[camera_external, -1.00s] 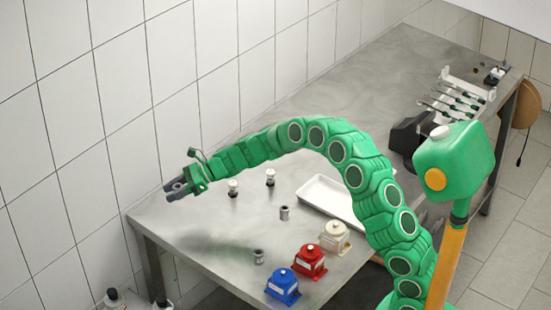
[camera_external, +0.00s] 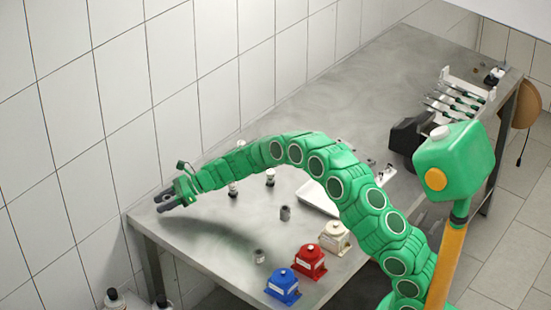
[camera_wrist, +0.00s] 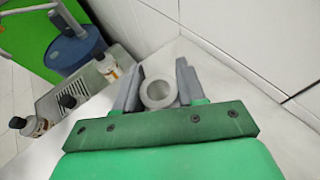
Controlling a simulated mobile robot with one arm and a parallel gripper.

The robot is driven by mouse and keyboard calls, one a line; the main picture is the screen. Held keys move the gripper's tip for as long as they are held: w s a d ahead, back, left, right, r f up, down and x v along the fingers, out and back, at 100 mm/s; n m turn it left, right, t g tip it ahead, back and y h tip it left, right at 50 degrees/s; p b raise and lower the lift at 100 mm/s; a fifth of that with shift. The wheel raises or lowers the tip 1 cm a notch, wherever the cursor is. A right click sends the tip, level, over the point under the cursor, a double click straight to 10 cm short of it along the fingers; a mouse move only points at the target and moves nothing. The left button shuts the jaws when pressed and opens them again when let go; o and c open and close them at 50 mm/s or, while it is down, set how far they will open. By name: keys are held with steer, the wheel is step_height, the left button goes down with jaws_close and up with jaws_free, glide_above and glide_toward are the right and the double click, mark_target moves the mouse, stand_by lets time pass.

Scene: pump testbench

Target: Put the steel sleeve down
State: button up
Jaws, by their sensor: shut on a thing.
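The steel sleeve (camera_wrist: 158,93), a grey ring seen end-on, sits between the two grey fingers of my gripper (camera_wrist: 158,88) in the wrist view. The fingers are shut on it. In the external view my gripper (camera_external: 167,201) is low over the left end of the steel table (camera_external: 300,115), near its corner. The sleeve is too small there to tell apart from the fingers. I cannot tell whether it touches the table top.
Two other grey cylinders (camera_external: 285,213) (camera_external: 259,256) stand to the right. Blue (camera_external: 283,287), red (camera_external: 310,262) and cream (camera_external: 334,237) pump housings line the front edge. A white tray (camera_external: 318,197) lies partly behind my arm. A tiled wall runs close behind. The table around my gripper is clear.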

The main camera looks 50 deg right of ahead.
steer(key=shift+f, duration=1.15)
steer(key=o, duration=1.2)
steer(key=shift+f, duration=0.1)
